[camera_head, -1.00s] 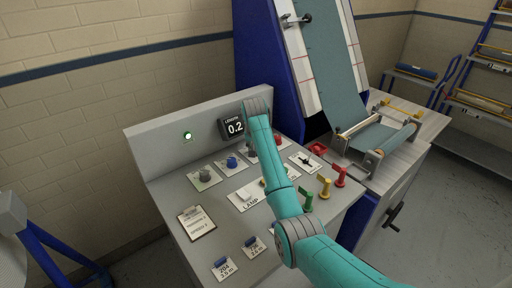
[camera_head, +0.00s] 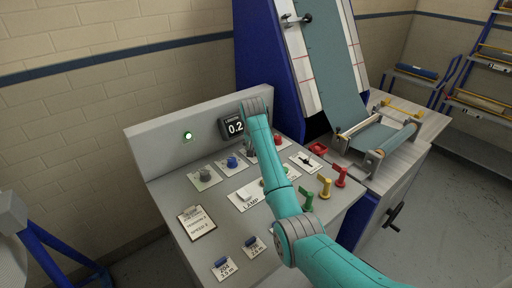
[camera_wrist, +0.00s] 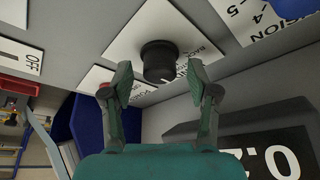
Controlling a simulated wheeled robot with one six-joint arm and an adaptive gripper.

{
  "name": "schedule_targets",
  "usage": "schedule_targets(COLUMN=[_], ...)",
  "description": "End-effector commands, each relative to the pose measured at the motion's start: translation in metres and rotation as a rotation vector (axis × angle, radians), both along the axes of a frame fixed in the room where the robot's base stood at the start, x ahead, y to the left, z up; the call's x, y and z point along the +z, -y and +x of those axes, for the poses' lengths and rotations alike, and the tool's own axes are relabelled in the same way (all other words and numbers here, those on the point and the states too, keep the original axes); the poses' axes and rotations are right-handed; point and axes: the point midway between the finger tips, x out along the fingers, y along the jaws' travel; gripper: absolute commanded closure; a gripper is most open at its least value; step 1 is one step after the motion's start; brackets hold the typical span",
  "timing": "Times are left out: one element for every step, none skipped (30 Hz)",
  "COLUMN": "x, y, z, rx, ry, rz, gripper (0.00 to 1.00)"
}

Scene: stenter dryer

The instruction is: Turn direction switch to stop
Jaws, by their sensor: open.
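In the wrist view, the direction switch (camera_wrist: 158,60) is a round black knob on a white label plate (camera_wrist: 128,38), with the word BACK partly readable beside it. A white pointer mark shows near its lower edge. My gripper (camera_wrist: 158,80) is open, with one finger on each side of the knob in the picture and a visible gap to it on both sides. I cannot tell how far the fingertips stand off the panel. In the head view, my arm covers most of the switch and gripper.
The sloped grey panel carries a grey knob (camera_head: 205,174), a blue knob (camera_head: 232,161), a red button (camera_head: 280,141), a black switch (camera_head: 307,160) and green, yellow and red levers (camera_head: 325,185). The length display (camera_head: 234,127) stands close behind my wrist. A clipboard (camera_head: 197,221) lies at the left.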

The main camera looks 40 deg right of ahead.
Motion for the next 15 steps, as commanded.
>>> schedule_targets(x=[0.001,0.001,0.003,0.005,0.008,0.012,0.015,0.02,0.026,0.032,0.038,0.045,0.051,0.056,0.064], y=[0.0,0.0,-0.001,-0.001,-0.002,-0.003,-0.004,-0.005,-0.007,-0.009,-0.01,-0.012,-0.014,-0.016,-0.018], z=[0.0,0.0,-0.001,-0.001,-0.001,-0.002,-0.004,-0.005,-0.007,-0.009,-0.01,-0.012,-0.014,-0.016,-0.018], rx=[0.0,0.0,0.0,0.0,0.0,0.0,0.0,0.0,0.001,0.001,0.001,0.001,0.001,0.0,0.0], ry=[0.0,0.001,0.001,0.001,0.002,0.003,0.003,0.003,0.004,0.003,0.005,0.004,0.005,0.004,0.005], rz=[0.0,-0.001,-0.001,0.0,-0.001,-0.001,-0.001,-0.001,-0.001,-0.001,-0.002,-0.001,-0.002,-0.001,-0.002], gripper=[0.41,0.41,0.41,0.41,0.41,0.41,0.41,0.41,0.41,0.41,0.41,0.41,0.41,0.41,0.41])
